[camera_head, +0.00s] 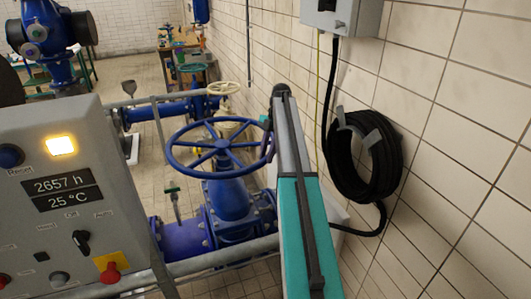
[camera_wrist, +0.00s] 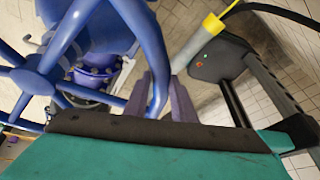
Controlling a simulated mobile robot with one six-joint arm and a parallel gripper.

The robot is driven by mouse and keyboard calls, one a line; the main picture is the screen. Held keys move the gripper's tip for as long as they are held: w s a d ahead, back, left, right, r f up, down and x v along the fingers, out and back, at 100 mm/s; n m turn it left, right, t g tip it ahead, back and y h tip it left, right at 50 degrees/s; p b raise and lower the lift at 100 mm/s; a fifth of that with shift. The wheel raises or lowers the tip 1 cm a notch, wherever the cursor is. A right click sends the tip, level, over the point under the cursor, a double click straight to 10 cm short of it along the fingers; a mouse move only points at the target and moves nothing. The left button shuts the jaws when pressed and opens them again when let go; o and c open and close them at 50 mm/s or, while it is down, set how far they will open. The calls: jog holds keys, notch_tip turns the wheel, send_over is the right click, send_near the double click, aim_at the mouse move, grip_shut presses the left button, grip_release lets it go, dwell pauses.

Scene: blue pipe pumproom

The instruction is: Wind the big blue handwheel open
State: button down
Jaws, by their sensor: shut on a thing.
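The big blue handwheel (camera_head: 221,146) sits on top of a blue valve body (camera_head: 231,200) in the head view, its rim lying roughly level. My gripper (camera_head: 267,135) is at the right side of the rim. In the wrist view my gripper (camera_wrist: 161,100) has its two purple-grey fingers on either side of the blue rim, shut on it. The wheel's hub and spokes (camera_wrist: 42,82) show at the left of the wrist view. In the head view my arm hides part of the area right of the wheel, and the fingertips are small there.
A grey control panel (camera_head: 62,200) stands close at the left. A tiled wall with a coiled black hose (camera_head: 366,158) is close on the right. A metal rail (camera_head: 215,258) runs in front of the valve.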

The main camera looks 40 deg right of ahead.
dwell(0.3)
jog(key=c, duration=1.5)
grip_release()
jog(key=shift+r, duration=0.1)
jog(key=shift+p+v, duration=3.25)
jog(key=shift+v, duration=0.35)
